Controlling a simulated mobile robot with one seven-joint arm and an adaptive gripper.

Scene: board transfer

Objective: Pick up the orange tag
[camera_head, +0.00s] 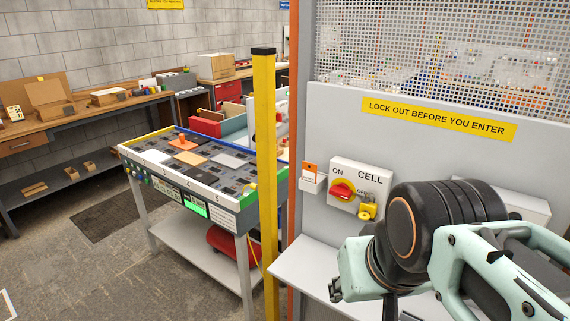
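The orange tag (310,168) is small, orange at the top with a pale lower part. It stands upright in a small light box (312,184) on the grey panel, left of the CELL switch. My arm comes in from the right, and its wrist is to the right of the tag and lower in the picture, apart from it. A dark part that seems to be my gripper (389,307) shows below the wrist at the bottom edge. Its fingertips are cut off or hidden, so its opening cannot be seen.
The CELL switch (360,188) has a red handle and a yellow padlock-like piece. A pale shelf (310,268) juts out below. A yellow post (265,180) stands left of the panel. Farther left is a board table (190,190) with orange tiles. My arm hides the panel's right side.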

